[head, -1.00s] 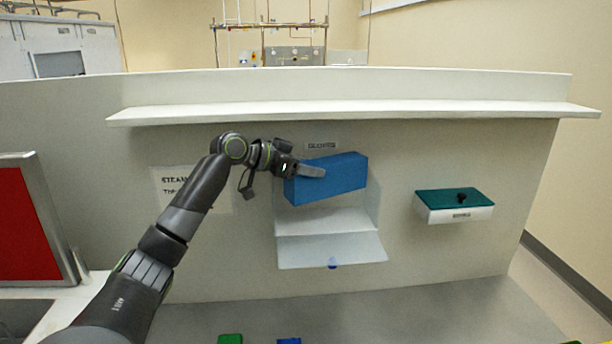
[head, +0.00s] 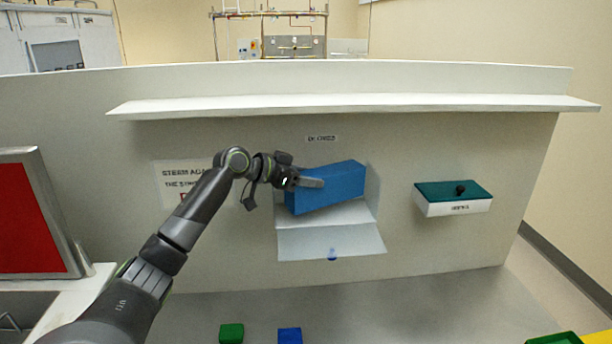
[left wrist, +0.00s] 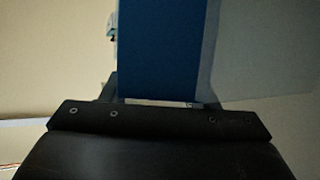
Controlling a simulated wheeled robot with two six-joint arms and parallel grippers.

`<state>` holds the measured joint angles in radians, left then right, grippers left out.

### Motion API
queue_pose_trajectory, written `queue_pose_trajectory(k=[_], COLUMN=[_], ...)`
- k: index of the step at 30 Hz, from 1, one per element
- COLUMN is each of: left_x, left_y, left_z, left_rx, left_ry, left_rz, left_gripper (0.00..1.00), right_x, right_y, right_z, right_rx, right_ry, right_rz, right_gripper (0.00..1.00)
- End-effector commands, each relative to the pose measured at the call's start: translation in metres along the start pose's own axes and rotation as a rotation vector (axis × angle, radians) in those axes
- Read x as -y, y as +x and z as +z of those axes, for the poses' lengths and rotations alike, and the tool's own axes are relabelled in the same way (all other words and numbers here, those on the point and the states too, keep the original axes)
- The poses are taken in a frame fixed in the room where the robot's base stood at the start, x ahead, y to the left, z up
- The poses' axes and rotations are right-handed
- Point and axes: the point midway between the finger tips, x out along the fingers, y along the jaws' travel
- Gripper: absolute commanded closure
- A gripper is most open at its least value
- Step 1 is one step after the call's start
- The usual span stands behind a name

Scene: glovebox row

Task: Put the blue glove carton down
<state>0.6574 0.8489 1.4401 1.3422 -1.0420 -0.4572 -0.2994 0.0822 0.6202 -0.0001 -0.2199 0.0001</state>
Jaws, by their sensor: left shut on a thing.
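The blue glove carton (head: 335,187) is a long blue box, slightly tilted, at the mouth of the white wall holder (head: 330,242) whose front flap hangs open. My left gripper (head: 310,182) is shut on the carton near its left end. In the left wrist view the carton (left wrist: 160,50) fills the middle between the fingers (left wrist: 160,100). The carton hides the upper inside of the holder, and I cannot tell whether it touches the holder. My right gripper is not in view.
A white box with a green lid (head: 453,190) is on the wall to the right. A long shelf (head: 360,106) runs above. A green block (head: 231,333) and a blue block (head: 289,335) lie on the bench below. A red panel (head: 30,220) stands at left.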

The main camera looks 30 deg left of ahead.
Motion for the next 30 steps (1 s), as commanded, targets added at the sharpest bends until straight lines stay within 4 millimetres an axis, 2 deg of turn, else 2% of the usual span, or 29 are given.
queue_pose_trajectory(k=[4,5,9,18,23,24,30], left_x=[0.000,0.000,0.000,0.000,0.000,0.002,0.002], left_y=[0.001,0.001,0.001,0.000,-0.006,-0.010,-0.043], left_z=[0.000,0.002,0.002,0.000,-0.016,-0.008,-0.006], left_rx=[-0.003,0.000,0.000,-0.001,-0.002,0.000,0.002], left_ry=[0.001,0.000,0.000,0.000,0.003,0.004,0.004], left_rz=[0.000,0.000,0.000,0.000,-0.001,-0.004,-0.005], left_gripper=[0.82,0.43,0.25,0.24,0.24,0.24,0.24], right_x=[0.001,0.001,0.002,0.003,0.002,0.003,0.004], right_y=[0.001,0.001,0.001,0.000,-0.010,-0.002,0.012], right_z=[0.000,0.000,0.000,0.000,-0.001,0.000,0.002], right_rx=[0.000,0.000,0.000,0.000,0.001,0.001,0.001], right_ry=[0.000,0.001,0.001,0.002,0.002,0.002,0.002], right_rz=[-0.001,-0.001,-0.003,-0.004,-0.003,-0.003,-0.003], right_gripper=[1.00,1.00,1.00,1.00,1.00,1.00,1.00])
